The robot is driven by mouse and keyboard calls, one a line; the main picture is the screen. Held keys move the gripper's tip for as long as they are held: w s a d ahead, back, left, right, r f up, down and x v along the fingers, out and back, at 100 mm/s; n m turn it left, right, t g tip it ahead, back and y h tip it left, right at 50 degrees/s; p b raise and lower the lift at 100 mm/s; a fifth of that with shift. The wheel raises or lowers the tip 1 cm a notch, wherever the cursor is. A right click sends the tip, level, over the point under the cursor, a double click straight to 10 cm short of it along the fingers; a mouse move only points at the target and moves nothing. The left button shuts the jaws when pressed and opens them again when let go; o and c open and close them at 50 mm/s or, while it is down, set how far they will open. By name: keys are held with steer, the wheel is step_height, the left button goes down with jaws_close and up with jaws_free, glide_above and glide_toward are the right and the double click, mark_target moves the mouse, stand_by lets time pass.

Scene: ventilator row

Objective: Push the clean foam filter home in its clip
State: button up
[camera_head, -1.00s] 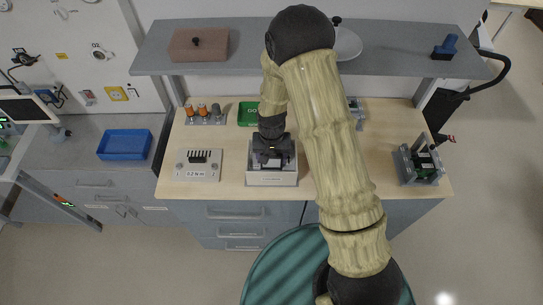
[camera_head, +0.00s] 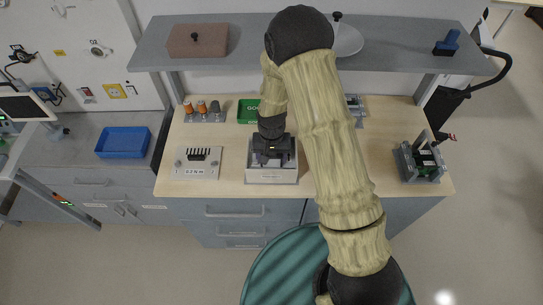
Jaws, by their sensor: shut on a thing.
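A white box-shaped unit (camera_head: 272,176) with a label on its front stands at the front middle of the wooden bench top. My gripper (camera_head: 272,160) points down into the top of this unit. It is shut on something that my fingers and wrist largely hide. I cannot make out the foam filter or its clip, nor how deep the held thing sits.
A plate with a black comb-like part (camera_head: 198,162) lies left of the unit. Bottles on a stand (camera_head: 203,110), a green tray (camera_head: 247,111) and a grey fixture with a green board (camera_head: 420,161) share the bench. A shelf (camera_head: 385,62) overhangs the back.

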steer(key=shift+f+b, duration=0.5)
steer(key=shift+f, duration=0.1)
